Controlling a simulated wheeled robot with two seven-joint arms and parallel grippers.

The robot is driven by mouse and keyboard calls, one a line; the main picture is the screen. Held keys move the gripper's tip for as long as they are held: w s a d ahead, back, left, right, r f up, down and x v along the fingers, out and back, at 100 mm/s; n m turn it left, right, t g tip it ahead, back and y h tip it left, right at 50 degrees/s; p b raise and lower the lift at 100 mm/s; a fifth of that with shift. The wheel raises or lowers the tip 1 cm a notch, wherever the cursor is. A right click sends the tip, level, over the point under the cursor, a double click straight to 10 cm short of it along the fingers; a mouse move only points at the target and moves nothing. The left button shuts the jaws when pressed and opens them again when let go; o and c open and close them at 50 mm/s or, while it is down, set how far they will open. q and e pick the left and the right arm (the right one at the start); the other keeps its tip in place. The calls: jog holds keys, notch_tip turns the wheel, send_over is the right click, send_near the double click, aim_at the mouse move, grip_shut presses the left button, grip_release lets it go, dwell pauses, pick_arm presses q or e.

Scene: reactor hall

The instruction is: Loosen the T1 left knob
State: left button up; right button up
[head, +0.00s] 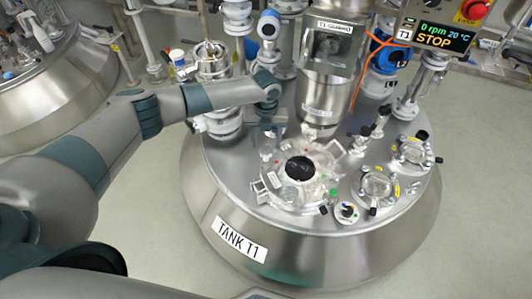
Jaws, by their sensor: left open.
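Tank T1 (290,245) is a steel vessel with a label on its front. Its round manway cover (330,178), with a dark centre, has several small clamps around its rim. I cannot tell for certain which fitting is the left knob; the rim's left side lies just below my left gripper. My left gripper (270,132) points down from the wrist over the left part of the tank top. It is open, and its fingers are small and hard to separate from the steel behind. I see nothing held in it. I cannot tell if it touches a clamp.
A tall steel column (325,85) rises behind the cover. Two sight-glass ports (376,186) and black-capped valves stand at right. A control box (440,30) reads 0 rpm, 20 °C and STOP. An orange cable (366,72) hangs behind. Another tank (60,75) stands at far left.

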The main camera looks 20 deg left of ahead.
aim_at(266, 150)
pick_arm(q)
jog(key=m, duration=0.3)
jog(key=shift+f+b, duration=0.1)
jog(key=shift+b, duration=0.3)
jog(key=shift+f+m, duration=0.15)
jog(key=shift+m, duration=0.25)
notch_tip(266, 150, down, 5)
jog(key=b, duration=0.3)
jog(key=shift+f, duration=0.3)
pick_arm(e)
notch_tip(266, 150, up, 12)
jog(key=w, duration=0.1)
jog(key=shift+w+a+r, duration=0.2)
jog(key=shift+a, duration=0.2)
